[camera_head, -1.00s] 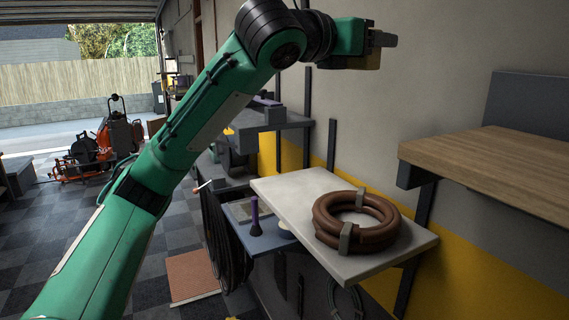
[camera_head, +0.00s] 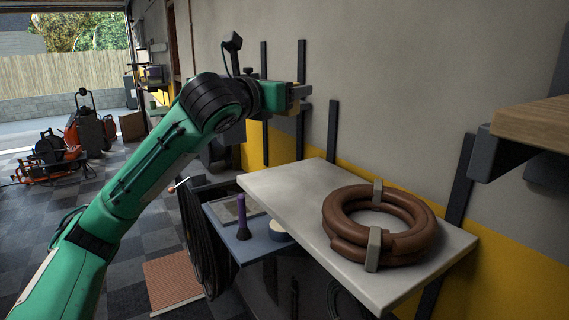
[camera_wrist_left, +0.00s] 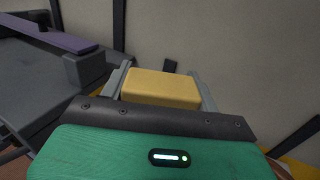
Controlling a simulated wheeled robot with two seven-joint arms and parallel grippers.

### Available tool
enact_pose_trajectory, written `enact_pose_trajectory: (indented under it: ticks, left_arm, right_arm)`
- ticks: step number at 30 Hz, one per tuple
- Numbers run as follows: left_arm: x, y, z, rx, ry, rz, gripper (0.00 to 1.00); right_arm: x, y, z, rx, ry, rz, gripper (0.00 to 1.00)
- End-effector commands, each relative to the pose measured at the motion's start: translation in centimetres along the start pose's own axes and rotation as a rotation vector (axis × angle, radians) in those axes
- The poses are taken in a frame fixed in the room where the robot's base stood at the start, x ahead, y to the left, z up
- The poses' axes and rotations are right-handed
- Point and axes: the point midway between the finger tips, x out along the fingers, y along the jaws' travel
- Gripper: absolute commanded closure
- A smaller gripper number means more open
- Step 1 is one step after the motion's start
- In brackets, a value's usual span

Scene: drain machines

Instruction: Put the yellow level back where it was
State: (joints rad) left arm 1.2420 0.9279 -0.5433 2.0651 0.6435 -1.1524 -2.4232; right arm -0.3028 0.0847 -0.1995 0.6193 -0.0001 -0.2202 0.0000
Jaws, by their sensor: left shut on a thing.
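The yellow level (camera_wrist_left: 160,88) is a small yellow block between the two grey fingers of my left gripper (camera_wrist_left: 162,82) in the left wrist view. The gripper is shut on it. In the head view my left gripper (camera_head: 300,98) is stretched out near the grey wall, above and beyond the white shelf. Only a small yellowish part of the level shows there, mostly hidden by the gripper. My right gripper is not in view.
A white shelf (camera_head: 290,190) holds a coiled brown hose (camera_head: 338,225). A wooden shelf (camera_head: 540,118) juts out at the right. A blue surface below carries a purple brush (camera_head: 241,215). In the left wrist view a purple bar (camera_wrist_left: 50,33) lies on dark grey equipment (camera_wrist_left: 35,75).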

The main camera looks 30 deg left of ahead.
Motion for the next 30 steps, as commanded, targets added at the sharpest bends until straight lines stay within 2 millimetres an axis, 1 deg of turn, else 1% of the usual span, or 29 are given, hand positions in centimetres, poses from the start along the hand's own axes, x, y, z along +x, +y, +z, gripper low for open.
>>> enact_pose_trajectory:
  ticks: [1,3,10,15,21,26,30]
  left_arm:
    - [0.0,0.0,-1.1,0.0,0.002,0.0,0.7]
    - [0.0,0.0,-2.4,-0.001,0.004,0.0,0.7]
    - [0.0,0.0,-6.3,0.0,0.003,-0.001,0.7]
    - [0.0,0.0,-9.0,-0.001,0.003,-0.001,0.7]
    - [0.0,0.0,-11.0,-0.001,0.0,-0.001,0.7]
    - [0.0,0.0,-11.6,-0.001,-0.002,-0.001,0.7]
    - [0.0,-0.1,-13.0,-0.002,0.001,-0.001,0.7]
  right_arm:
    - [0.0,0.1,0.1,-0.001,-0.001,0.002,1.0]
    - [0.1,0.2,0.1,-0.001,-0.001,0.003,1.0]
    - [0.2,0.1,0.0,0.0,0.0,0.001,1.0]
    - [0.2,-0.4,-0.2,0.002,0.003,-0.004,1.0]
    - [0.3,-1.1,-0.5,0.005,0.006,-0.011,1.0]
    - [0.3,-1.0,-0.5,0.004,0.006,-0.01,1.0]
    - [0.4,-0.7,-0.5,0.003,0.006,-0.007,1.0]
